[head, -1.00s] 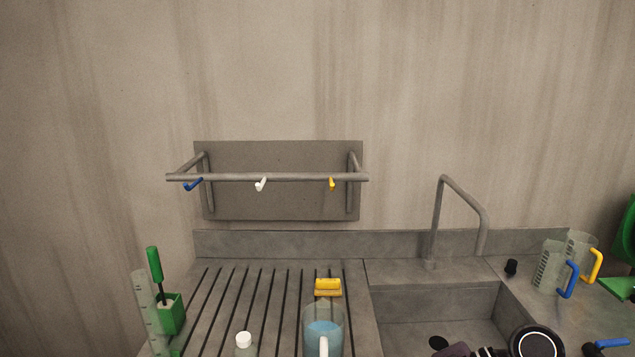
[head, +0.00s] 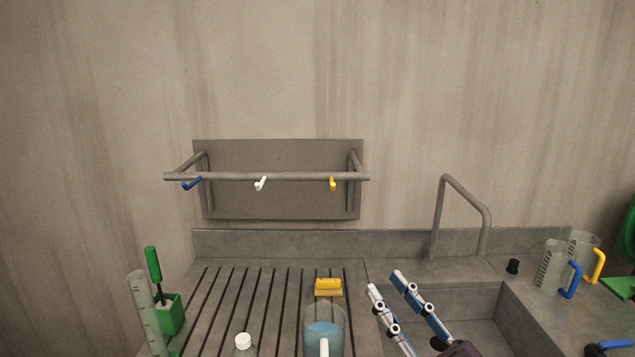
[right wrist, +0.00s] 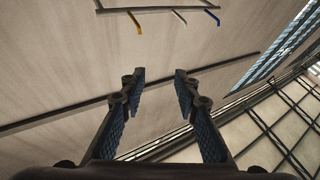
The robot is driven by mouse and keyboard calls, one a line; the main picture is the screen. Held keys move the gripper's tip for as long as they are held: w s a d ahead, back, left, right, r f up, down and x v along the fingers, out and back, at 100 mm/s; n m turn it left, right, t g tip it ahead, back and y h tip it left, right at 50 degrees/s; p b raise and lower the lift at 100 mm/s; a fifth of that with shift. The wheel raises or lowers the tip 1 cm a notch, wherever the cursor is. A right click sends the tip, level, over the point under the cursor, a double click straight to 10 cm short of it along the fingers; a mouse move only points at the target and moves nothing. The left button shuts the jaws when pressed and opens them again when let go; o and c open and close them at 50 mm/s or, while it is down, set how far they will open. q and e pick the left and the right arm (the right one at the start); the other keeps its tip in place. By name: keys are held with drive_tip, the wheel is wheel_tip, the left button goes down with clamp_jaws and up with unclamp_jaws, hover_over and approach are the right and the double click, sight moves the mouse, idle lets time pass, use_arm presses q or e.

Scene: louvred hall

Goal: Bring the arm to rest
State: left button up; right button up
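My right gripper (head: 384,283) shows in the head view, over the left edge of the sink with its fingers pointing up and slightly left. Its two fingers stand apart. In the right wrist view the fingers (right wrist: 160,76) are also apart, with nothing between them. My left gripper is in neither view now.
A jug of blue liquid (head: 324,335) and a yellow sponge-like block (head: 328,286) stand on the grooved drainer left of the gripper. The tap (head: 440,215) rises behind the sink (head: 470,300). Jugs (head: 553,268) stand at right. A hook rail (head: 265,177) hangs on the wall.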

drive_tip(key=s+d+f+m+g+h, duration=0.2)
drive_tip(key=d+f+m+g+h, duration=0.15)
drive_tip(key=d+f+h, duration=0.5)
drive_tip(key=s+d+f+m+g+h, duration=0.15)
drive_tip(key=d+f+m+h, duration=0.3)
drive_tip(key=f, duration=0.75)
drive_tip(key=s+a+f+n+g+y, duration=0.1)
drive_tip(key=s+a+f+g, duration=0.1)
drive_tip(key=s+f+g, duration=0.7)
drive_tip(key=s+a+f+n+g, duration=0.1)
drive_tip(key=s+a+f+g, duration=0.15)
drive_tip(key=s+f, duration=0.85)
drive_tip(key=s+f+b, duration=0.1)
drive_tip(key=s+f, duration=0.1)
drive_tip(key=f, duration=0.9)
drive_tip(key=s+f, duration=0.2)
drive_tip(key=f, duration=0.9)
drive_tip(key=s+d+f+g+b, duration=0.1)
drive_tip(key=s+d+f+g, duration=0.1)
drive_tip(key=s+f, duration=1.5)
drive_tip(key=shift+s+d+f+n, duration=0.2)
drive_tip(key=shift+d+f+n, duration=0.1)
drive_tip(key=shift+d+f, duration=0.3)
